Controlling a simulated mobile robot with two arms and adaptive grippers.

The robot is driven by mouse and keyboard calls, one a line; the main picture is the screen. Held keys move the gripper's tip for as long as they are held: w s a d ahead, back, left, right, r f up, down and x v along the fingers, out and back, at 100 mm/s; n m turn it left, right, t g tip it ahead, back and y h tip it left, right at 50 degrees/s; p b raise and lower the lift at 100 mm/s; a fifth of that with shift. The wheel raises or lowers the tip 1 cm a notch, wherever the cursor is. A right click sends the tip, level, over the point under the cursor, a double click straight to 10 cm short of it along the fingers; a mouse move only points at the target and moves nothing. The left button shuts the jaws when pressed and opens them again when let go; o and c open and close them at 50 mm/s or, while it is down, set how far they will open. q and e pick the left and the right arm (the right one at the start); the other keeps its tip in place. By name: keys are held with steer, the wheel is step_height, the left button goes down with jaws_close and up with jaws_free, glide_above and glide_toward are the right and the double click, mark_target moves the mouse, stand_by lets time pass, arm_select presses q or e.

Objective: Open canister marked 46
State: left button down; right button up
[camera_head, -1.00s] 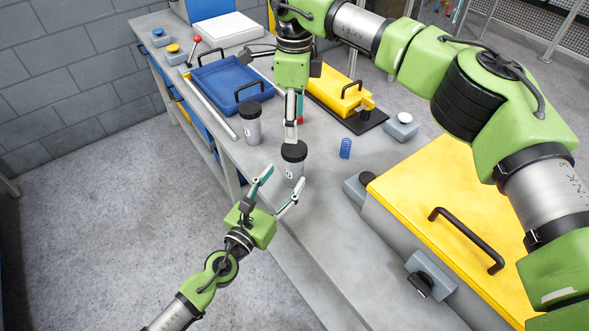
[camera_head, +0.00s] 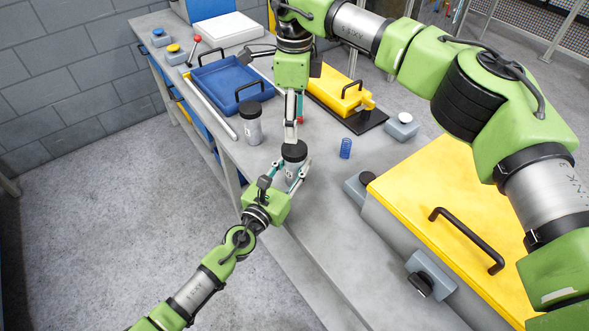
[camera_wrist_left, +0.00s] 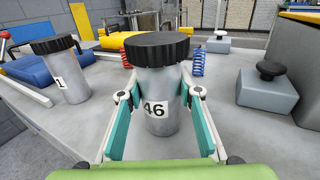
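The canister marked 46 (camera_wrist_left: 154,108) is a grey cylinder with a black ribbed lid (camera_wrist_left: 156,47); it stands upright on the bench. In the head view its lid (camera_head: 294,150) shows just below my right gripper's fingers. My left gripper (camera_wrist_left: 158,95) has one teal-padded finger on each side of the canister body, below the lid, and appears closed against it. It also shows in the head view (camera_head: 293,172). My right gripper (camera_head: 291,138) points down over or just behind the lid; its finger opening and any contact are unclear.
A second canister, marked 1 (camera_wrist_left: 61,72), stands to the left. A blue tray (camera_head: 226,83), a yellow block (camera_head: 338,91), a blue spring (camera_head: 346,148) and a grey button box (camera_wrist_left: 266,90) surround the spot. A large yellow-lidded case (camera_head: 440,215) takes the bench's right side.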

mark_target(294, 148)
steer(key=m, duration=0.3)
steer(key=shift+m, duration=0.4)
steer(key=m, duration=0.5)
steer(key=shift+m, duration=0.4)
steer(key=m, duration=0.7)
steer(key=shift+m, duration=0.4)
steer(key=m, duration=0.3)
steer(key=shift+m, duration=0.4)
steer(key=m, duration=0.5)
steer(key=shift+m, duration=0.4)
steer(key=m, duration=0.3)
steer(key=shift+m, duration=0.4)
steer(key=m, duration=0.4)
steer(key=shift+m, duration=0.3)
steer(key=shift+f+m, duration=0.3)
steer(key=shift+f, duration=0.05)
step_height(294, 148, down, 7)
steer(key=shift+f, duration=0.15)
